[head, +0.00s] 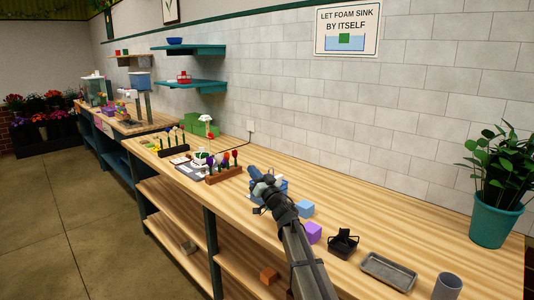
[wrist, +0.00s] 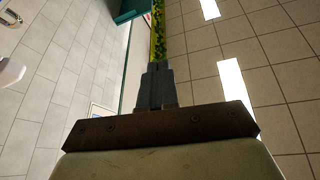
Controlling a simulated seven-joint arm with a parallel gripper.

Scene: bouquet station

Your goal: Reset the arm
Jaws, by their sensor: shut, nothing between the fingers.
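My arm reaches over the wooden counter (head: 375,215) from the lower middle of the head view. My gripper (head: 258,203) is at its far end, above the counter near a blue object (head: 281,186) that the arm partly hides. In the wrist view my gripper (wrist: 157,68) has its two dark fingers together with nothing between them. The wrist view looks up past the fingers at wall tiles (wrist: 55,80) and ceiling panels (wrist: 205,50).
Near my arm lie a light blue block (head: 305,208), a purple block (head: 313,232), a black basket (head: 343,242), a metal tray (head: 388,271) and a grey cup (head: 448,286). A wooden flower rack (head: 224,174) stands beyond the gripper. A potted plant (head: 495,220) stands at right.

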